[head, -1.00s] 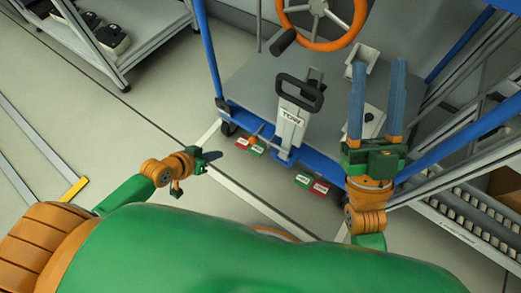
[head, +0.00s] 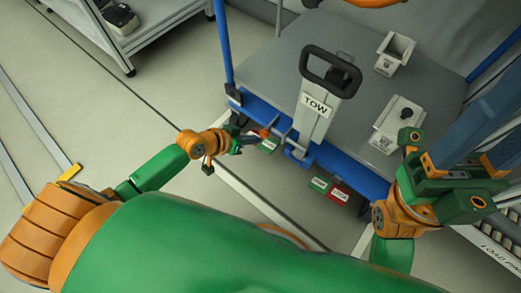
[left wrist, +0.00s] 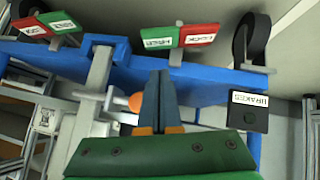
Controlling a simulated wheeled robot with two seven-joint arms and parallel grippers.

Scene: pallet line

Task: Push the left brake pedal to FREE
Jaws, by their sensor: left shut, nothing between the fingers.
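The left brake pedal pair sits under the blue front rail of the cart. In the head view its green FREE half (head: 268,145) shows, and its red half is hidden behind my left gripper. In the left wrist view the green half (left wrist: 158,38) and the red half (left wrist: 200,35) both show, beyond the fingertips. My left gripper (head: 250,141) is shut and empty, just left of the green half in the head view; its fingers (left wrist: 157,75) point at the rail. I cannot tell whether they touch a pedal. My right gripper (head: 508,125) is open and empty at the right.
A second pedal pair, green (head: 320,184) and red (head: 339,194), sits further right. An orange knob (left wrist: 136,102) is close beside my left fingers. The TOW post (head: 318,110) with its black handle rises from the rail.

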